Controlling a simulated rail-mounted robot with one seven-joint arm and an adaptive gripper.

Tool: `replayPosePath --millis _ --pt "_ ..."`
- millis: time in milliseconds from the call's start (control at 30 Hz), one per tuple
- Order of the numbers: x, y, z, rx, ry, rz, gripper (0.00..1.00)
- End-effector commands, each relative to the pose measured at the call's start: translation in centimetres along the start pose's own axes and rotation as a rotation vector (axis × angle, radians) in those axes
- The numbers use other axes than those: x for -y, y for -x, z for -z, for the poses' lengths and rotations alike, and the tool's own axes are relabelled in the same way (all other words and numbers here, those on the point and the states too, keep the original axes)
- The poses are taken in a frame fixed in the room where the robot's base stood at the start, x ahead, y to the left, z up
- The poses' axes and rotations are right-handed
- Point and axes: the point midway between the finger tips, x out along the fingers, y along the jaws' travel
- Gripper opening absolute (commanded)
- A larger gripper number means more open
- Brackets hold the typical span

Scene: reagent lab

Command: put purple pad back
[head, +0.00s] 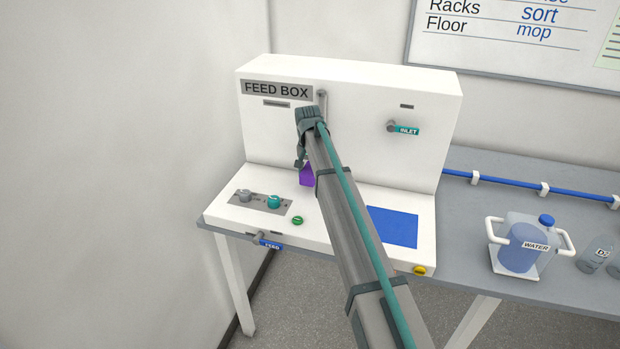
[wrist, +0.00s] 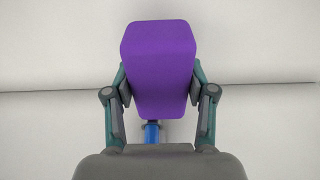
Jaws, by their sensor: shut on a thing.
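The purple pad (wrist: 158,68) is a block with rounded edges. My gripper (wrist: 160,92) is shut on it, with one finger at each side. In the head view the pad (head: 307,178) shows partly below my gripper (head: 302,158), in front of the white feed box (head: 350,90). My arm hides part of the pad and of the box front. A small blue part (wrist: 152,132) shows below the pad in the wrist view; I cannot tell what it is.
The feed box base carries a grey knob (head: 244,196), a teal knob (head: 273,202), a green button (head: 298,220), a blue square (head: 393,227) and a yellow button (head: 419,270). An inlet handle (head: 392,126) is on the front. A water container (head: 520,243) stands on the bench at right.

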Motion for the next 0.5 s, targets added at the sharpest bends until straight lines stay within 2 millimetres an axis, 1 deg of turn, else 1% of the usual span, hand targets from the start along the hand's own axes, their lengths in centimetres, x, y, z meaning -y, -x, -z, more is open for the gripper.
replayPosePath --millis 33,133,233,300,500 --pt "0.3 -0.4 0.4 0.001 0.0 0.0 0.23" --pt "0.1 -1.9 -0.1 0.002 0.0 -0.001 0.23" --pt "0.1 -2.9 -0.2 0.0 0.0 0.0 0.23" --pt "0.1 -3.2 -0.2 0.0 0.0 0.0 0.23" --pt "0.1 -3.3 -0.2 -0.001 0.0 0.0 0.23"
